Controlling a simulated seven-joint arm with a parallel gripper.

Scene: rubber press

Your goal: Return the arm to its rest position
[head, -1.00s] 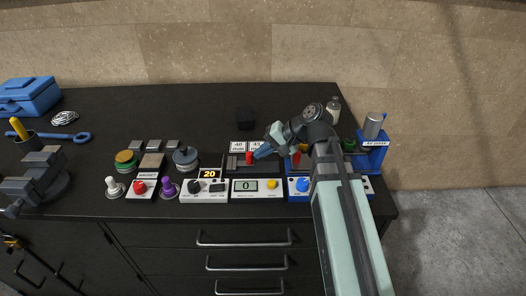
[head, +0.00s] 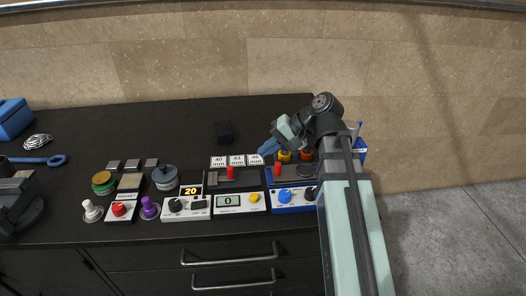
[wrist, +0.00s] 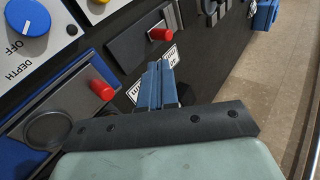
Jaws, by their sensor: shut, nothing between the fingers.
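My arm reaches in from the bottom right of the head view and bends over the right end of the black bench (head: 100,130). In the wrist view the shut fingers (wrist: 157,75) are above the bench, between two red levers (wrist: 160,34) (wrist: 103,90).
Switches and consoles line the front: a red button (head: 118,208), a "20" display (head: 191,190), a "0" display (head: 229,201) and a blue knob (head: 285,196). A black block (head: 224,130) stands behind. The bench's back left is mostly clear.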

